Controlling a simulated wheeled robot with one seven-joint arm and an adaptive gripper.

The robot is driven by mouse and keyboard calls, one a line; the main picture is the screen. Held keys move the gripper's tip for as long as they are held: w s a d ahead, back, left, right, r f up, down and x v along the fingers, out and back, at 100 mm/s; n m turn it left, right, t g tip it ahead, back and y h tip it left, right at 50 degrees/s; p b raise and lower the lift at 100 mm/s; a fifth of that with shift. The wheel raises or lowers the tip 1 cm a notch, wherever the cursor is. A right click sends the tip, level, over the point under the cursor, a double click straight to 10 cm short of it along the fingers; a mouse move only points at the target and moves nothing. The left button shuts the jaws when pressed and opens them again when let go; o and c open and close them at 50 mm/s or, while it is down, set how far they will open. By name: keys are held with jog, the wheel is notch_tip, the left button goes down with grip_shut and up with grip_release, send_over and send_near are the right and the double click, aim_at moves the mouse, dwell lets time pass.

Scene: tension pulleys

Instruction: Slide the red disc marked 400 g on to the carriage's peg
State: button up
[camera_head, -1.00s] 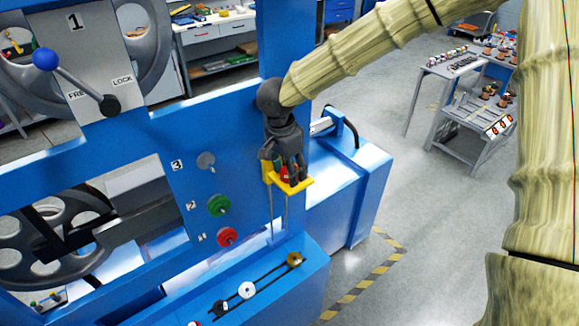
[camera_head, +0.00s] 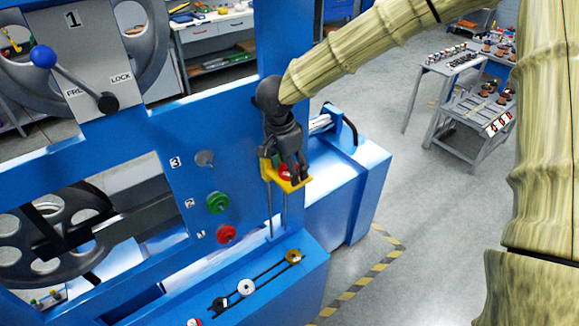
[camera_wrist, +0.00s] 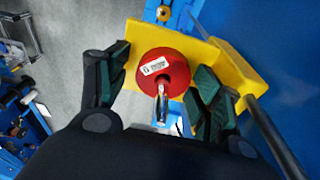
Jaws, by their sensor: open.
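A red disc (camera_wrist: 165,72) with a small white label lies on the yellow carriage (camera_wrist: 242,64) in the wrist view; the label is too small to read. A metal peg (camera_wrist: 162,103) shows at the disc's slot, near its lower edge; I cannot tell how fully the disc sits around it. My gripper (camera_wrist: 153,92) is open, with a dark green-padded finger on each side of the disc. In the head view my gripper (camera_head: 291,172) is at the carriage (camera_head: 297,184), and part of the red disc (camera_head: 284,173) shows between the fingers.
The blue panel left of the carriage bears a grey peg (camera_head: 205,159), a green disc (camera_head: 218,203) and another red disc (camera_head: 226,234). Two guide rods stand below the carriage. A blue ledge (camera_head: 270,300) with small pulleys lies below. Floor to the right is open.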

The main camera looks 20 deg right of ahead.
jog(key=shift+w+a+r, duration=0.1)
jog(key=shift+w+r, duration=0.1)
jog(key=shift+r, duration=0.05)
jog(key=shift+r, duration=0.25)
notch_tip(320, 180, up, 11)
jog(key=a, duration=0.1)
jog(key=shift+s+a, duration=0.25)
jog(key=shift+s, duration=0.15)
